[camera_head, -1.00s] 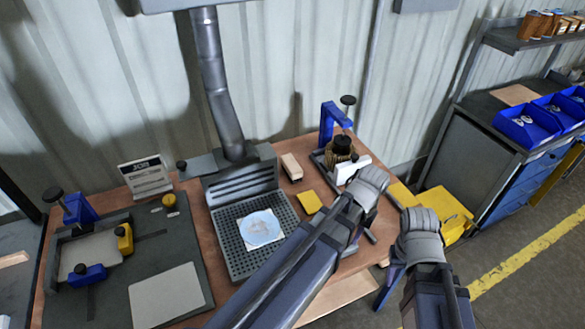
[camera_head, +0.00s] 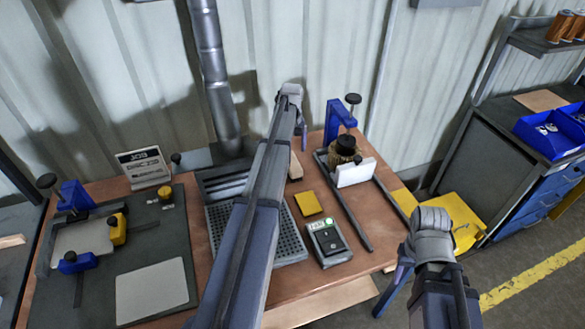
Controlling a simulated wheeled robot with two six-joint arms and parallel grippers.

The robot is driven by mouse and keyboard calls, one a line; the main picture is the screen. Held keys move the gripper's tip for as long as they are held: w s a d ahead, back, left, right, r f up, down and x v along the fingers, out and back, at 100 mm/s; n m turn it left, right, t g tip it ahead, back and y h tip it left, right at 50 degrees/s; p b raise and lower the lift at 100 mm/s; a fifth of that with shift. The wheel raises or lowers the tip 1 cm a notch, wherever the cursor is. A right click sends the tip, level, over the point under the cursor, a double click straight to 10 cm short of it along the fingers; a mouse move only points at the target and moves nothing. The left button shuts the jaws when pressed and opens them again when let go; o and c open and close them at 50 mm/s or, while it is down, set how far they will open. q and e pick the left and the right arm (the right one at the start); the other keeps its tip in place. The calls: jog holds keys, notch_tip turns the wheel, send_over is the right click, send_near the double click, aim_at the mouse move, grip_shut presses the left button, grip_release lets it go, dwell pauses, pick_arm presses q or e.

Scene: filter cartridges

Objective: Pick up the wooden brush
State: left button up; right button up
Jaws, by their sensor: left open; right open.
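A pale wooden block, seemingly the wooden brush (camera_head: 296,167), lies on the copper-brown bench right of the grey perforated station. My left arm crosses in front and hides part of it. My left gripper (camera_head: 303,142) is above and behind the brush, near the wall side. One finger shows pointing down, apart from the brush as far as I can see; the rest is hidden by my wrist. My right gripper (camera_head: 394,287) hangs off the bench's right front corner, open and far from the brush.
A yellow pad (camera_head: 308,204) and a grey meter with a green display (camera_head: 328,242) lie in front of the brush. A blue clamp stand (camera_head: 339,118), a brown cartridge (camera_head: 345,150) and a white block (camera_head: 356,173) stand to the right. A metal duct (camera_head: 212,75) rises behind.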

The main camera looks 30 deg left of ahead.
aim_at(292, 161)
pick_arm(q)
jog(key=shift+f+b, duration=0.8)
jog(key=shift+f, duration=0.3)
notch_tip(292, 161, down, 5)
jog(key=b, duration=0.5)
jog(key=shift+d+f, duration=0.1)
jog(key=shift+f, duration=0.05)
jog(key=shift+c, duration=0.4)
grip_shut()
